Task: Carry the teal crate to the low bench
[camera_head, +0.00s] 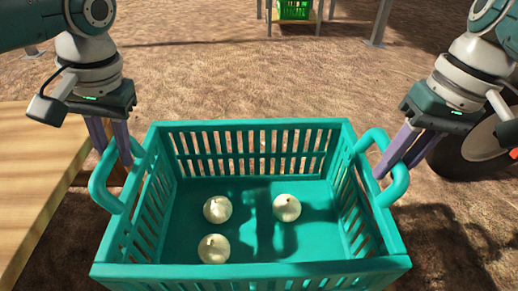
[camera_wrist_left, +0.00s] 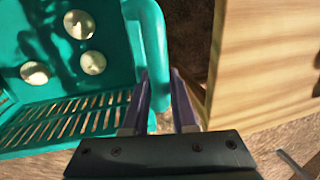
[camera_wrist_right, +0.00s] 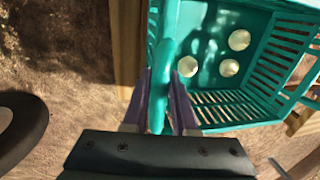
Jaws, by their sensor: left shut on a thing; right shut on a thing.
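The teal crate (camera_head: 250,270) is in front of me in the head view, open side up, with three pale onions (camera_head: 217,209) on its floor. My left gripper (camera_head: 124,157) is shut on the crate's left handle, which also shows in the left wrist view (camera_wrist_left: 152,40). My right gripper (camera_head: 392,168) is shut on its right handle, also seen in the right wrist view (camera_wrist_right: 160,100). The crate looks roughly level. I cannot tell what is directly under it. I cannot tell for sure which wooden surface is the low bench.
A wooden tabletop (camera_head: 35,165) lies close to the crate's left side. A dark wheel (camera_head: 468,150) stands at the right. A bright green crate (camera_head: 293,9) sits on a small stand far ahead. Bare brown ground (camera_head: 230,80) lies between.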

